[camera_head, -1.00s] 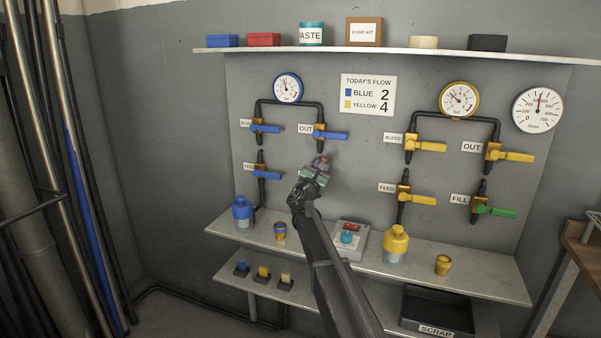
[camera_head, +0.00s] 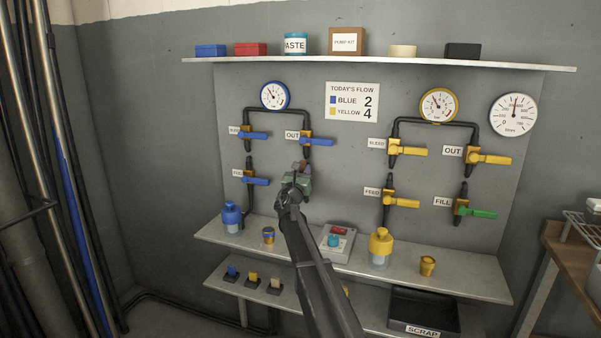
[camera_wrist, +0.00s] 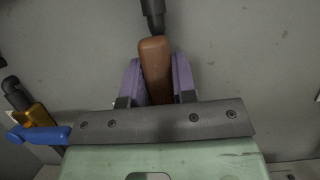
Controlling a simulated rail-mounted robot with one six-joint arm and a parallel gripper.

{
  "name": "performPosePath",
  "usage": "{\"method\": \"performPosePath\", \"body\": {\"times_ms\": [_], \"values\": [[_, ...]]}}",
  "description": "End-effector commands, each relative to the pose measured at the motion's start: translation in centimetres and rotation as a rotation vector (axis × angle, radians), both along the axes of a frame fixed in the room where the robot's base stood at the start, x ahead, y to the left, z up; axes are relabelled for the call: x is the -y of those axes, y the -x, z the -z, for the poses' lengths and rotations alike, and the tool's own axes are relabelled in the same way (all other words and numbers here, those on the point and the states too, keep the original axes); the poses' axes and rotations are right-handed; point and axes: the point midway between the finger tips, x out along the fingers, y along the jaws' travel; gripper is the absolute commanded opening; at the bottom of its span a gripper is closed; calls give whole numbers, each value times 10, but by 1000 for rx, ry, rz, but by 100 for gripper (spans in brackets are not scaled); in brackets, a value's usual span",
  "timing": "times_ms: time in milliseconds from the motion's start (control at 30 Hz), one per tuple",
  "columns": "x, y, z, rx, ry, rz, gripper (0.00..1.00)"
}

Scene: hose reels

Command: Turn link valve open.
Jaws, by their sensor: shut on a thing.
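My gripper (camera_head: 298,176) is in front of the panel, just below the blue OUT valve (camera_head: 312,141). In the wrist view its two purple fingers (camera_wrist: 157,82) are closed on either side of a brown handle (camera_wrist: 154,62), which stands lengthwise between them. A black pipe end (camera_wrist: 153,14) shows just above the handle. The handle appears to be the link valve's; no label for it is visible. The valve body is hidden behind the handle and gripper. In the head view only a small brown part (camera_head: 304,164) shows at the gripper tip.
The blue feed valve's handle (camera_head: 256,181) is to the left of my gripper, and it also shows in the wrist view (camera_wrist: 40,134). Yellow valves (camera_head: 404,150) and a green-handled FILL valve (camera_head: 474,212) are to the right. A shelf (camera_head: 460,280) with bottles is below.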

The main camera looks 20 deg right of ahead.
Motion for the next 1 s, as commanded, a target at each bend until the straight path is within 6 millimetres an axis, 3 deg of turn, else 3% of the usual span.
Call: {"method": "performPosePath", "body": {"times_ms": [67,100,233,633,1000], "values": [[-1,0,0,-3,3,1,0],[-1,0,0,-3,3,1,30],[0,0,0,-2,2,0,50],[-5,7,5,-1,1,-1,51],[-53,69,40,-1,2,-2,51]]}}
